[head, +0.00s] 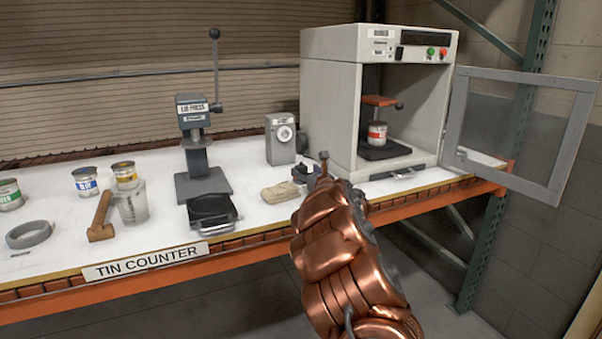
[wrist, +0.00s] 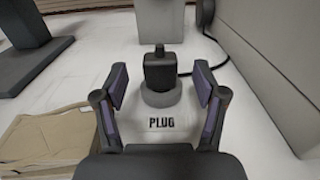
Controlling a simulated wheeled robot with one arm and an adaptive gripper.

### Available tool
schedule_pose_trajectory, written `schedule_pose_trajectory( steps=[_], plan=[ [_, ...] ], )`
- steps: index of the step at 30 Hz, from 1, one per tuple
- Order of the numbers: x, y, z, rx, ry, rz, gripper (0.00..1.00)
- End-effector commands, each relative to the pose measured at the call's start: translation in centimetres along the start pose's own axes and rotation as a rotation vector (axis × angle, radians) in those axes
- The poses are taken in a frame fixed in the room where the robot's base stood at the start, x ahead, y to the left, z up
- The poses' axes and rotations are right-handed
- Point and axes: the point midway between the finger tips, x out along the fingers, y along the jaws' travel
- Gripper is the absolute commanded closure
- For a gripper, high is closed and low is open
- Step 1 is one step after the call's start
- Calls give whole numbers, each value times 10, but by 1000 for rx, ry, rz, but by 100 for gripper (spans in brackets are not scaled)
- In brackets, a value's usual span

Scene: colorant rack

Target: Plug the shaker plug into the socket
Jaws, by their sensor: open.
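The black shaker plug (wrist: 160,68) stands upright on a round grey holder (wrist: 161,98) marked PLUG in the wrist view. A black cable shows behind it, at the foot of the cabinet. My gripper (wrist: 160,78) is open, with one finger on each side of the plug and visible gaps to it. In the head view my gripper (head: 313,172) is at the counter's front, left of the shaker cabinet (head: 328,110), and largely hides the plug. A grey box with a round white face (head: 281,138) stands behind; I cannot tell whether it is the socket.
A folded tan cloth (head: 281,192) lies left of my gripper; it also shows in the wrist view (wrist: 45,138). The lid press (head: 203,180) stands farther left. The cabinet's door (head: 585,125) hangs open to the right. A tin (head: 377,133) sits inside.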

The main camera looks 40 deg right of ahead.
Motion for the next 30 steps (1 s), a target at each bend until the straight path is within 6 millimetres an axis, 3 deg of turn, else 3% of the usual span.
schedule_pose_trajectory(
  steps=[12, 21, 30],
  plan=[
    [37, 0, 0, 1, -1, 2, 29],
    [40, 0, 0, 0, 0, 0, 29],
    [40, 0, 0, 1, 0, 0, 60]
  ],
)
